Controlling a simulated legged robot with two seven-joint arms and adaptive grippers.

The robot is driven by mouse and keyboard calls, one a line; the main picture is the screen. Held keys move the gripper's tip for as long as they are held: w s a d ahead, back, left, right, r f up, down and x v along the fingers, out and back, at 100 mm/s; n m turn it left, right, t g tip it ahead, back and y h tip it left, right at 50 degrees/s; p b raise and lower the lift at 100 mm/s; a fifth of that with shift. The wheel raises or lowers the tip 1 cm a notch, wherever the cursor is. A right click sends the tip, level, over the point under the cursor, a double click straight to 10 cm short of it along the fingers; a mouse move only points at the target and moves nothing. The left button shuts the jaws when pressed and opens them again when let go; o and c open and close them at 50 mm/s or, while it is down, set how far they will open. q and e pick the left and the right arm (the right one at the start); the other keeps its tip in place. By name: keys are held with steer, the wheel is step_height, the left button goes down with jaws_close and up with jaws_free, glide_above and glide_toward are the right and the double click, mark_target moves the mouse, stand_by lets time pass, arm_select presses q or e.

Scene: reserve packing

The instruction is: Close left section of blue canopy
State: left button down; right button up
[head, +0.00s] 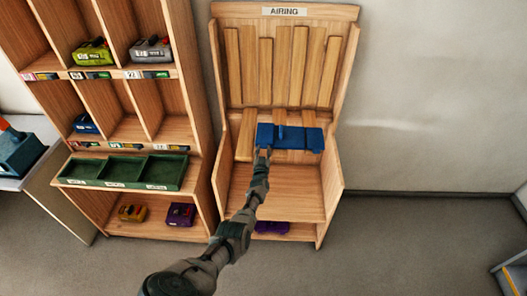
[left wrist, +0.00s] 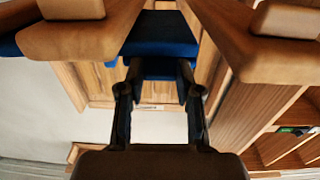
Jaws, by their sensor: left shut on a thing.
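My left gripper (head: 263,152) is at the front edge of the left section, shut on the blue canopy. In the left wrist view the blue canopy (left wrist: 160,30) is ahead of my left gripper (left wrist: 160,78), and the fingers hide part of it. My right gripper is in neither view.
The wooden AIRING rack (head: 333,185) has side walls beside the canopy and a purple bundle (head: 272,227) on its lower shelf. A wooden shelf unit (head: 197,130) with a green divided tray (head: 125,184) stands at its left.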

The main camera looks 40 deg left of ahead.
arm_select(q)
steer(key=shift+s+f, duration=0.1)
steer(key=shift+f, duration=0.25)
steer(key=c, duration=1)
jaws_free()
steer(key=shift+o, duration=1.2)
steer(key=shift+a, duration=0.15)
steer(key=v, duration=1.1)
steer(key=shift+s+d, duration=0.25)
steer(key=shift+s, duration=0.05)
steer(key=shift+f, duration=0.1)
